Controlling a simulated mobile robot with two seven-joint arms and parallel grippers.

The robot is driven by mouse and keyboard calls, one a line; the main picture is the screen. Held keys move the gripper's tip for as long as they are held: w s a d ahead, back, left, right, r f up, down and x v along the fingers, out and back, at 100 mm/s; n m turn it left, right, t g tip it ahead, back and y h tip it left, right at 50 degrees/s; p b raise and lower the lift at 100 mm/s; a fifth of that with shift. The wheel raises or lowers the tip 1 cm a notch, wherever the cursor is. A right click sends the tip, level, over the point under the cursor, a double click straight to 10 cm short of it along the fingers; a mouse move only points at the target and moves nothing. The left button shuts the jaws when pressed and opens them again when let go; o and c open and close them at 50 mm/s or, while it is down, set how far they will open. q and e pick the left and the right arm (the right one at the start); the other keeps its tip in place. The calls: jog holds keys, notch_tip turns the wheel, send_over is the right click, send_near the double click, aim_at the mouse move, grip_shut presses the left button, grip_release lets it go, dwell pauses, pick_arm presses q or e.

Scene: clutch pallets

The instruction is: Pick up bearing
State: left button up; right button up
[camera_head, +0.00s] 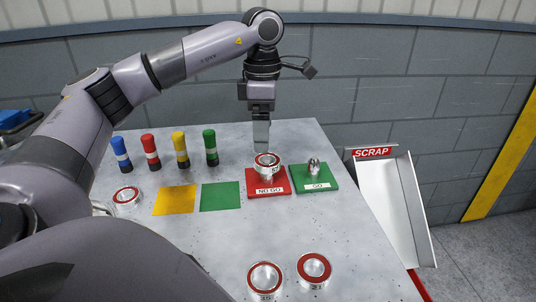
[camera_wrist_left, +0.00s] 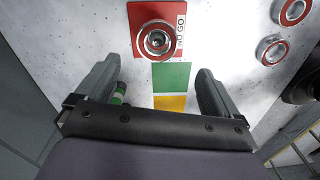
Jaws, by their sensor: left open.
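A silver bearing with a red ring (camera_head: 267,160) sits on the red NO GO pad (camera_head: 281,186). In the left wrist view this bearing (camera_wrist_left: 157,40) lies on the red pad (camera_wrist_left: 135,18), beyond my fingertips. Other red-ringed bearings lie flat on the table: one at the left (camera_head: 126,195) and two at the front, (camera_head: 264,277) and (camera_head: 314,267). My left gripper (camera_head: 262,148) points down, just behind and above the NO GO bearing; it is open and empty, its fingers (camera_wrist_left: 155,75) spread wide in the left wrist view. My right gripper is not in view.
A green GO pad (camera_head: 326,184) holds a small metal part (camera_head: 314,167). Blue (camera_head: 121,153), red (camera_head: 150,151), yellow (camera_head: 180,149) and green (camera_head: 210,147) plugs stand at the back left. Yellow (camera_head: 175,199) and green (camera_head: 220,196) squares lie flat. A SCRAP chute (camera_head: 400,210) stands right.

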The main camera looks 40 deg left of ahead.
pick_arm(q)
jog(key=shift+a+f, duration=0.1)
jog(key=shift+f, duration=0.1)
jog(key=f, duration=0.6)
jog(key=shift+w+d+f+p, duration=0.25)
jog(key=shift+w+f+p, duration=0.05)
jog(key=shift+w+p, duration=0.1)
jog(key=c, duration=1.3)
jog(key=shift+r, duration=0.1)
notch_tip(320, 180, up, 11)
notch_tip(320, 180, up, 9)
jog(key=p, duration=0.3)
send_over(268, 161)
jog(key=shift+s, duration=0.1)
